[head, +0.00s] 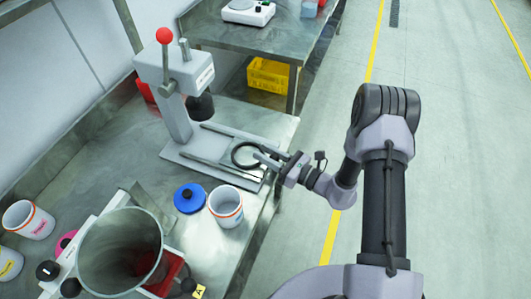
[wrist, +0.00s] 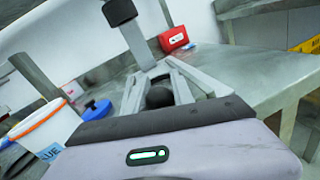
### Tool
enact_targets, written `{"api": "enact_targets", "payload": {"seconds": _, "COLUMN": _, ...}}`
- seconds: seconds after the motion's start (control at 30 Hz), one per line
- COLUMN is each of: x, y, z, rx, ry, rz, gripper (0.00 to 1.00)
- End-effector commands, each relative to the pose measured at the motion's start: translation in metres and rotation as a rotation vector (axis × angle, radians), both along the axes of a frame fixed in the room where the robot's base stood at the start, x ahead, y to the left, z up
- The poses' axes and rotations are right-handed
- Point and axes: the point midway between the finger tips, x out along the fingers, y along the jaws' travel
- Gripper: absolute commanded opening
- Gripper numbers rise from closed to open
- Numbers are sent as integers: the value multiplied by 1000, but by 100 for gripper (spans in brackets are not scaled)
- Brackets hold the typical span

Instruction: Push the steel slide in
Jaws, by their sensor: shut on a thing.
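The steel slide (head: 239,167) is a flat grey plate with a black ring (head: 234,154) on it. It lies between the rails at the front end of the grey press (head: 179,119), partly hidden by my gripper. My gripper (head: 265,160) is at the slide's outer end, on the aisle side, and is shut on it. The exact contact is hard to make out. In the wrist view a dark round knob (wrist: 159,97) shows between the grey bars just ahead of my gripper. The press's black head (head: 201,106) hangs over the inner part of the rails.
A red-knobbed lever (head: 164,36) rises from the press. A blue lid (head: 189,198), a white cup (head: 226,206) and a large steel drum (head: 119,252) stand nearer on the bench. A yellow crate (head: 269,75) sits beyond. The aisle floor at right is clear.

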Motion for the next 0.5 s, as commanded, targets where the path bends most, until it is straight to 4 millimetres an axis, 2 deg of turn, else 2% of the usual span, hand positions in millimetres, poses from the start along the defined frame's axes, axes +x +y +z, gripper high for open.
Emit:
{"api": "enact_targets", "payload": {"seconds": 0.4, "x": -1, "y": 0, "z": -1, "rx": 0, "ry": 1, "rz": 0, "gripper": 0}}
{"api": "enact_targets", "payload": {"seconds": 0.5, "x": 2, "y": 7, "z": -1, "rx": -1, "ry": 1, "rz": 2, "gripper": 0}}
